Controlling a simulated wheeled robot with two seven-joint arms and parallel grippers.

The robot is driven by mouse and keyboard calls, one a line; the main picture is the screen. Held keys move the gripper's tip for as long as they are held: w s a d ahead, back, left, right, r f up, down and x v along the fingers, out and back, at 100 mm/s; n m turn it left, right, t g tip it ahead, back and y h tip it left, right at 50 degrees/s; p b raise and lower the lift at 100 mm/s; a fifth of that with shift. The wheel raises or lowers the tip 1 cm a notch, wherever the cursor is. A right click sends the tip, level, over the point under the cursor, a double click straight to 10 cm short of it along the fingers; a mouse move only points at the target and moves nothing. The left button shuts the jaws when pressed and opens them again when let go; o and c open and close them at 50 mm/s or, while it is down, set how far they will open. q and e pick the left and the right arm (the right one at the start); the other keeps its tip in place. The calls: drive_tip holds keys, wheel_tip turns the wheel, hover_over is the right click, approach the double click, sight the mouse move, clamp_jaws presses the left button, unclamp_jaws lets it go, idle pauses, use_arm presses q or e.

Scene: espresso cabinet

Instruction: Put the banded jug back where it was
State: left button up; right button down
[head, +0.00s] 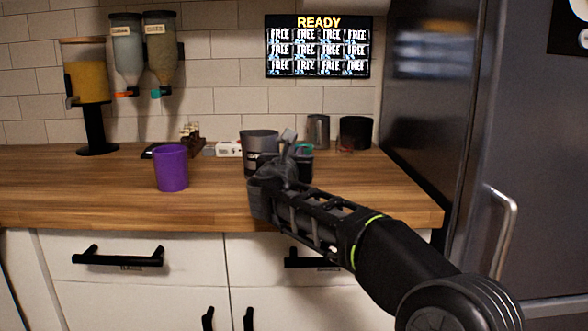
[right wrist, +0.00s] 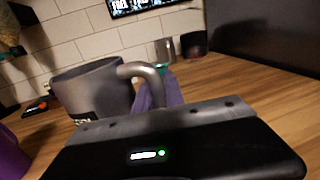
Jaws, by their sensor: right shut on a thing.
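A grey jug (head: 259,139) with a dark band or label low on its side is at the right part of the wooden counter. I take it to be the banded jug. In the right wrist view the jug (right wrist: 88,88) looks nearly upright, with its handle toward my gripper. My right gripper (head: 286,160) is shut on the handle; its fingertips (right wrist: 160,93) are partly hidden behind the handle and the gripper body. The gripper hides the jug's lower right side, and I cannot tell whether its base touches the counter. My left gripper is out of view.
A purple cup (head: 171,168) stands to the left. A fridge (head: 430,110) bounds the right side. The counter (head: 100,195) is clear at front left.

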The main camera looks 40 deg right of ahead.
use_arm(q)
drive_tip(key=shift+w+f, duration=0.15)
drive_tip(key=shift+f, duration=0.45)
use_arm(e)
drive_tip(key=shift+f, duration=1.05)
drive_tip(key=shift+f+b, duration=0.15)
drive_tip(key=shift+b, duration=0.15)
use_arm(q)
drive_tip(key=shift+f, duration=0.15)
use_arm(e)
drive_tip(key=c, duration=1.4)
unclamp_jaws()
drive_tip(key=p+v, duration=0.1)
drive_tip(key=v, duration=1.1)
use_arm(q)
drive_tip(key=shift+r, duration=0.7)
